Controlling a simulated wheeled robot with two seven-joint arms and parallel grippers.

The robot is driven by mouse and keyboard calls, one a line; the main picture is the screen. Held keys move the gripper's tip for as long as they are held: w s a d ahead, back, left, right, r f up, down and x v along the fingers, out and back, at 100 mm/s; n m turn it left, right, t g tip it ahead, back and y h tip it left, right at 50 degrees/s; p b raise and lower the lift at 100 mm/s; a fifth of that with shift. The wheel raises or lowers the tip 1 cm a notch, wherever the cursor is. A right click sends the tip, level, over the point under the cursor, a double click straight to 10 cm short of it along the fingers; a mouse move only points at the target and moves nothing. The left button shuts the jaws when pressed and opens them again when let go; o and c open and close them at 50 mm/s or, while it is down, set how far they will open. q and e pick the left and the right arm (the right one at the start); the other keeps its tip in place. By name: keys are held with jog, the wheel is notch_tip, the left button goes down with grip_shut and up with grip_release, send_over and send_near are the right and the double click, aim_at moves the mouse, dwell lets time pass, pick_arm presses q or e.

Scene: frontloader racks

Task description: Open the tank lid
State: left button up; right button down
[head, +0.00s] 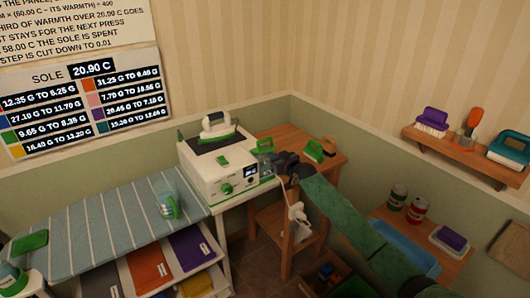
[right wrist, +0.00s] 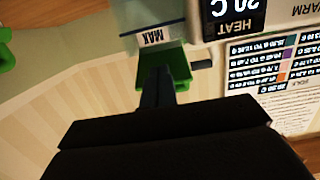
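The white steam station (head: 222,168) stands on a white stand beside the ironing board, with an iron (head: 216,125) on top. Its clear tank with the green tank lid (head: 265,145) is at its right side. My right gripper (head: 284,162) reaches it from the right. In the right wrist view the green lid (right wrist: 180,66) lies just beyond my fingertips (right wrist: 160,75), above the clear tank (right wrist: 153,25) marked MAX. The fingers look together, at or touching the lid; whether they pinch any of it is hidden. My left gripper is out of view.
A wooden table (head: 290,135) behind holds green and brown brushes (head: 314,151). A striped ironing board (head: 100,225) with a clear cup (head: 168,206) is at left. Cans (head: 417,210) stand at lower right.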

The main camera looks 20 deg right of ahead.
aim_at(266, 142)
jog(key=shift+w+a+r+p, duration=0.1)
jog(key=shift+w+r+p, duration=0.15)
jog(key=shift+r, duration=0.6)
jog(key=shift+w+r, duration=0.2)
jog(key=shift+r, duration=0.25)
jog(key=shift+w+a+r, duration=0.15)
jog(key=shift+w+r, duration=0.05)
jog(key=shift+r, duration=0.1)
jog(key=shift+w+a+r+p, duration=0.2)
jog(key=shift+w+r+p, duration=0.1)
jog(key=shift+w+r, duration=0.3)
jog(key=shift+r, duration=0.1)
